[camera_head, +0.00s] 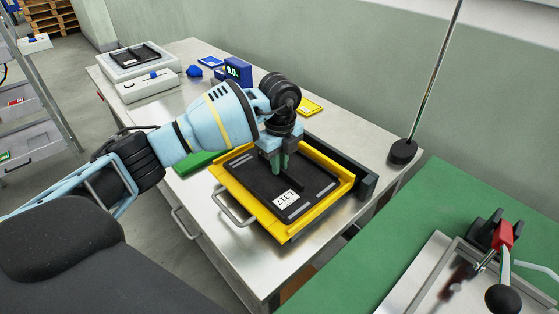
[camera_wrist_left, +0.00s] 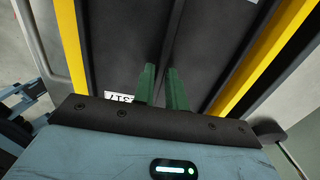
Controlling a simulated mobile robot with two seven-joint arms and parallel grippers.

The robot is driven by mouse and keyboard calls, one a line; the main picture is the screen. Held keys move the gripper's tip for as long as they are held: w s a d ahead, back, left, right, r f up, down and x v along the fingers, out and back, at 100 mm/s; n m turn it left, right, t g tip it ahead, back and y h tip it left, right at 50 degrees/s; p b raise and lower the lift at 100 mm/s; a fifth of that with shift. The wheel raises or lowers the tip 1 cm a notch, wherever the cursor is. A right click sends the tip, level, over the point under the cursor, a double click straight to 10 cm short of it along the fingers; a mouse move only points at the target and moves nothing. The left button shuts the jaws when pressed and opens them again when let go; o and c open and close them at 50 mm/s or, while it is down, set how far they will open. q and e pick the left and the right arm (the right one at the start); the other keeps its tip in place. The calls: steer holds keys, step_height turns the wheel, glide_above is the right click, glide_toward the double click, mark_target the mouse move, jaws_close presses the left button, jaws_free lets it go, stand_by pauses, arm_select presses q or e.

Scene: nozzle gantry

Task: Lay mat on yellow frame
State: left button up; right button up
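The black mat (camera_head: 309,196) with a white L317 label lies flat within the yellow frame (camera_head: 241,198) on the metal table, in the head view. In the left wrist view the mat (camera_wrist_left: 122,40) fills the middle, with a thin raised rib along its centre. My left gripper (camera_head: 279,165) points down over the mat's middle and hides part of it. Its green fingers (camera_wrist_left: 163,72) stand close together, one on each side of the rib, and look shut on it. Whether the mat's underside touches the frame is hidden. My right gripper is out of view.
A blue device (camera_head: 237,71) and white scale-like boxes (camera_head: 148,85) stand at the table's back. A green item (camera_head: 196,162) lies left of the frame. A thin pole on a black base (camera_head: 402,151) stands right. A green bench (camera_head: 435,205) with a red-handled clamp is at front right.

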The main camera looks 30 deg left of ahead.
arm_select(q)
steer(key=o, duration=0.3)
step_height(320, 180, up, 13)
stand_by(0.6)
